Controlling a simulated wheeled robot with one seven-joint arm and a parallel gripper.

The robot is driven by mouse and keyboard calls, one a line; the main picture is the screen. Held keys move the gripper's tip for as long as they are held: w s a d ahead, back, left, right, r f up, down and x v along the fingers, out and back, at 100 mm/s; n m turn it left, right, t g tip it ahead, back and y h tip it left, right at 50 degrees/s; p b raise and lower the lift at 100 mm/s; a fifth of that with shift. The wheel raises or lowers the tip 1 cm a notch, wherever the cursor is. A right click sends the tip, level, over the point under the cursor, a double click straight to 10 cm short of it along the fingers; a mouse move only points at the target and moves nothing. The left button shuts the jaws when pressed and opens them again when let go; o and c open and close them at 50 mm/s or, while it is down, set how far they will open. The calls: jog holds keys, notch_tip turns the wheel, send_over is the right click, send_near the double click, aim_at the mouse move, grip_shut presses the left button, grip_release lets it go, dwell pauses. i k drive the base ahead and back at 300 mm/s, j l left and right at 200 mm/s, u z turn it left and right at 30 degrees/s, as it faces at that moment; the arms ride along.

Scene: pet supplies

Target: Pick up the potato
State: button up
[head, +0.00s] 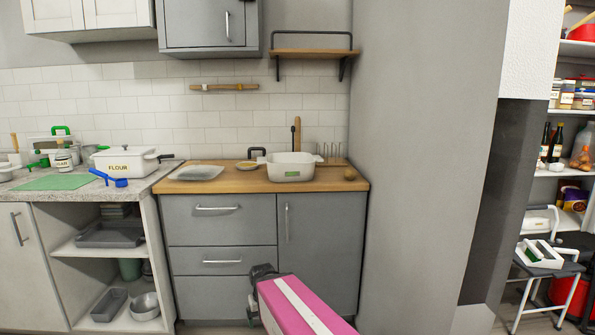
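A small round brown thing that looks like the potato (350,173) sits on the right end of the wooden countertop (328,184), near the wall. My gripper (260,290) is in front of the grey drawers, lower than the countertop and to the left of the potato, well apart from it. Its dark end shows past my pink arm, which hides part of it. I cannot see its fingers clearly enough to tell open from shut, and no held object shows.
A white tub (291,172) stands left of the potato, with a wire rack (328,154) behind. A clear flat container (197,172) lies further left. A wooden shelf (312,53) hangs above. A grey wall (412,180) borders the counter's right side.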

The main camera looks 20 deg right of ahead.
aim_at(350, 175)
jog(key=i+j+z, duration=0.25)
jog(key=i+j, duration=0.2)
jog(key=i+j+z, duration=0.3)
jog(key=i+j, duration=0.2)
